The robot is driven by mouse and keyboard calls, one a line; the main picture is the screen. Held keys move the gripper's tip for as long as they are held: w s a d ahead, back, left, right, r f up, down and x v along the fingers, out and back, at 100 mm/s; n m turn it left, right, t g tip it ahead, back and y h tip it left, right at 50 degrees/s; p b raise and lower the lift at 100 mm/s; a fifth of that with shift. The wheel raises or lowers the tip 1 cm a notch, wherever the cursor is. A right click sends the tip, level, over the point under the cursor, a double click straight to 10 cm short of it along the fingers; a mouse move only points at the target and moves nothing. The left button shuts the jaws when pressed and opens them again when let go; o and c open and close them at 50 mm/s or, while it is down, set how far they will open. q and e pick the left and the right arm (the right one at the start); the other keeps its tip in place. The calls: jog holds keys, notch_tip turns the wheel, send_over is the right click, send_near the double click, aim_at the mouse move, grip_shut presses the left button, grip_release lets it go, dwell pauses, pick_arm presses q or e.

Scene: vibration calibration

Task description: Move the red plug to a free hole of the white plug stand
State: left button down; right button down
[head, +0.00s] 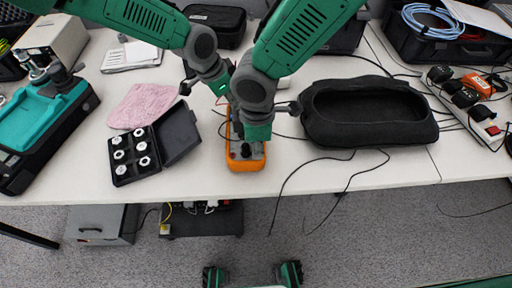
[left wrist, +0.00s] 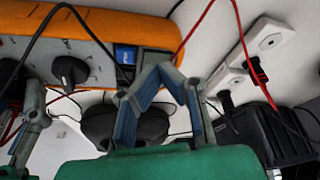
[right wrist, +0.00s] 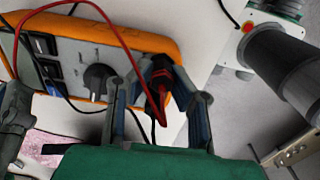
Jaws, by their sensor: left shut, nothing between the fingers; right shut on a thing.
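The red plug (right wrist: 158,82) is at the end of the orange meter (head: 243,163), between the fingers of my right gripper (right wrist: 160,88). My right gripper is shut on it; I cannot tell whether the plug is still seated in the meter. In the head view the right gripper (head: 246,148) is over the meter's near end. My left gripper (left wrist: 160,75) is shut and empty beside the meter; in the head view it (head: 226,96) is partly hidden by my right arm. The white plug stand (left wrist: 268,42) shows in the left wrist view, with a red plug (left wrist: 258,72) and black plugs near it.
An open black case (head: 135,162) with white round pieces stands left of the meter, beside a pink cloth (head: 145,104). A black pouch (head: 368,112) lies to the right. Loose black and red cables cross around the meter. The table's front edge is close.

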pick_arm(q)
jog(key=shift+d+f, duration=0.25)
jog(key=shift+f, duration=0.05)
pick_arm(e)
jog(key=shift+d, duration=0.3)
pick_arm(q)
jog(key=shift+a+f, duration=0.1)
jog(key=shift+f, duration=0.2)
pick_arm(e)
jog(key=shift+a, duration=0.1)
jog(key=shift+r, duration=0.9)
dwell(0.6)
jog(key=shift+r, duration=1.6)
pick_arm(q)
jog(key=shift+r, duration=0.55)
notch_tip(320, 180, up, 8)
